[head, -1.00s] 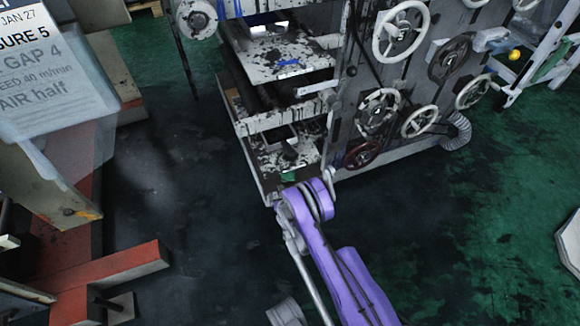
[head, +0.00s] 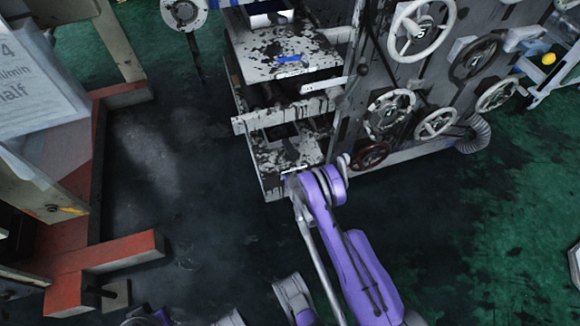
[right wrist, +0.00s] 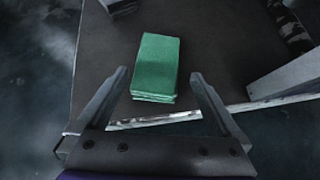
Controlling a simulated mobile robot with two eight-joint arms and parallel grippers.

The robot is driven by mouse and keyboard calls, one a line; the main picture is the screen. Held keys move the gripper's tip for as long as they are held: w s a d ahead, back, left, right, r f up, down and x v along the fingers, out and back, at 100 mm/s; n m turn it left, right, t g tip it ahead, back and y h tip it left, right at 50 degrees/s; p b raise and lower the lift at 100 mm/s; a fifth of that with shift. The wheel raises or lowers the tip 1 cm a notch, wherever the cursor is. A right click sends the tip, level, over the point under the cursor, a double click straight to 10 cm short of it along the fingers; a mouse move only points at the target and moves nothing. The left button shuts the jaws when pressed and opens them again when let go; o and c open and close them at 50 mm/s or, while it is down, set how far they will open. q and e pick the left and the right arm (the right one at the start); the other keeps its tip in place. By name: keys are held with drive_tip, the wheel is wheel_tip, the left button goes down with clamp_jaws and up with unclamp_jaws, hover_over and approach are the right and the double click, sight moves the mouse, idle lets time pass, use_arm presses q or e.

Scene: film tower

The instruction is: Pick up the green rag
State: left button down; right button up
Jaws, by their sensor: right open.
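The green rag (right wrist: 155,68), a folded stack of cloth, lies on a dark flat shelf (right wrist: 100,70) in the right wrist view. My right gripper (right wrist: 158,76) is open, its fingers on either side of the rag's near part in the picture. I cannot tell whether they touch it or are still above it. In the head view my right arm reaches the lowest shelf (head: 270,165) of the paint-spattered machine, and I cannot make out the rag there. My left gripper is not in view.
The machine's side carries several handwheels (head: 390,115) right of my arm. Upper shelves (head: 285,55) overhang the lowest one. A grey bar (right wrist: 285,77) lies right of the rag, and a dark block (right wrist: 120,6) beyond it. A red frame (head: 110,270) stands left; dark floor lies between.

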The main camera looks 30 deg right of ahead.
drive_tip(key=shift+b+x, duration=1.05)
drive_tip(key=shift+x, duration=2.15)
drive_tip(key=shift+w+a+r, duration=0.1)
drive_tip(key=shift+r, duration=0.1)
drive_tip(key=c, duration=1.1)
